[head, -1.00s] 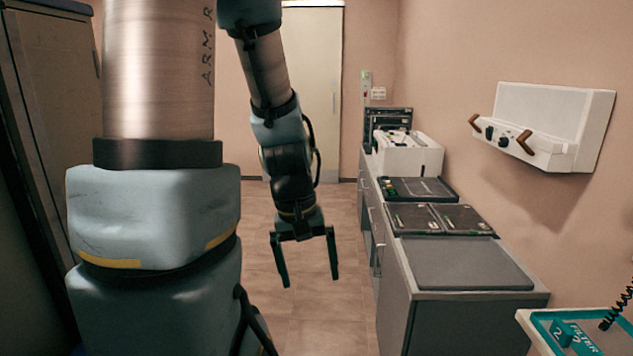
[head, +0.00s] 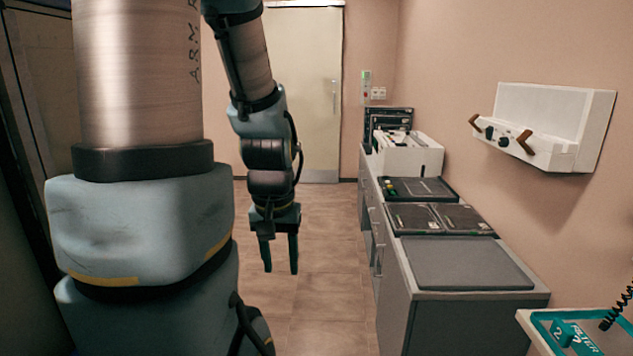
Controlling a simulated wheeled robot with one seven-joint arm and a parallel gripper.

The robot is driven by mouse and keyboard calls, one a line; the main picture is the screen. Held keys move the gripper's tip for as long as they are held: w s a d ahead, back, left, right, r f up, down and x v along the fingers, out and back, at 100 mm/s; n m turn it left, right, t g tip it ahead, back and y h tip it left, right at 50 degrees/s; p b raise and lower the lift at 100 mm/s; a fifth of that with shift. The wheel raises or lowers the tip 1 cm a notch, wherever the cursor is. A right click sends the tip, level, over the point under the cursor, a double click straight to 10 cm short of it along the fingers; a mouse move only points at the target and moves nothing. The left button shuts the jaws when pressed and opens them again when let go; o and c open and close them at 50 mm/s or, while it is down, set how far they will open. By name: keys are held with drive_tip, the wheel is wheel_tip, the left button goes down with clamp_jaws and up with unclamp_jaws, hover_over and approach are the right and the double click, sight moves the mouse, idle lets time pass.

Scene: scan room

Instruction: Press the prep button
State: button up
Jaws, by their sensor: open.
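I cannot make out which control is the prep button; no label of that name is readable. A white wall unit (head: 545,125) on the right wall carries dark knobs and two brown handles. A dark panel (head: 418,189) with small green and yellow parts lies on the counter. My gripper (head: 280,268) hangs fingers down over the floor, left of the counter.
The grey counter (head: 470,264) runs along the right wall, with a white machine (head: 406,154) farther back. A teal tray (head: 545,322) and a black coiled cord (head: 616,308) are at lower right. The floor (head: 325,245) is clear up to the door (head: 308,95).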

clamp_jaws()
idle(1.0)
